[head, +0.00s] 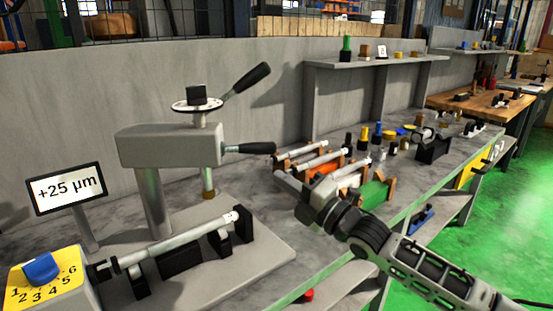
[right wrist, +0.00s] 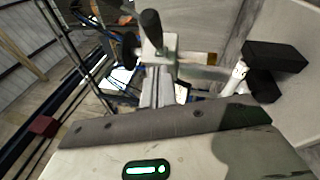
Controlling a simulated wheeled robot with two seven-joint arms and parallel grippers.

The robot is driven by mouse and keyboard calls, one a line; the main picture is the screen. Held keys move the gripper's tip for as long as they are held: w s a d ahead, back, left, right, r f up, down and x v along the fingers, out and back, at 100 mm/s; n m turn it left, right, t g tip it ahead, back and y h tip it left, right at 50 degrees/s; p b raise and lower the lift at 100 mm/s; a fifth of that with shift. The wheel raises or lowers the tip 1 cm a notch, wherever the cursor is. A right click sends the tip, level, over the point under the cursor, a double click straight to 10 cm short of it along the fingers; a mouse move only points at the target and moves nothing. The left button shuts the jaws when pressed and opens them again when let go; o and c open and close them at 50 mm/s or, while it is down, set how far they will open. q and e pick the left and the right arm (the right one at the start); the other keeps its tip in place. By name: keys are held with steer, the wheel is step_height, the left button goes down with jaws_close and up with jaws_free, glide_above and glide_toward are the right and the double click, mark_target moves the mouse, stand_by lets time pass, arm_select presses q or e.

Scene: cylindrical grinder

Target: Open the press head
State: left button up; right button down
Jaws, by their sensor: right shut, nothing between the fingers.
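The press head (head: 170,146) is a grey block on a thick post above a grey base plate. A black-handled lever (head: 250,148) sticks out of its right side. A second black-handled lever (head: 247,78) slants up to the right from above the round disc (head: 197,104) on top. A thin spindle (head: 207,178) hangs below the head. My right gripper (head: 282,178) is shut and empty, right of the press and below the side lever, apart from it. In the right wrist view a black handle (right wrist: 151,24) shows beyond my gripper's body; the fingertips cannot be made out there.
A shaft (head: 180,243) lies on black supports on the base plate. A yellow dial box (head: 48,285) and a "+25 µm" sign (head: 67,188) stand at left. Racks with shafts (head: 310,152) sit behind my right gripper. A shelf (head: 370,62) runs along the back.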

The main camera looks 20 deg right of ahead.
arm_select(q)
steer(key=shift+r+p, duration=0.15)
steer(key=shift+p, duration=0.15)
arm_select(e)
steer(key=w, duration=0.2)
steer(key=w+r, duration=0.1)
steer(key=w, duration=0.2)
steer(key=shift+w+r, duration=0.3)
steer(key=shift+r, duration=0.05)
arm_select(q)
steer(key=shift+a, duration=0.1)
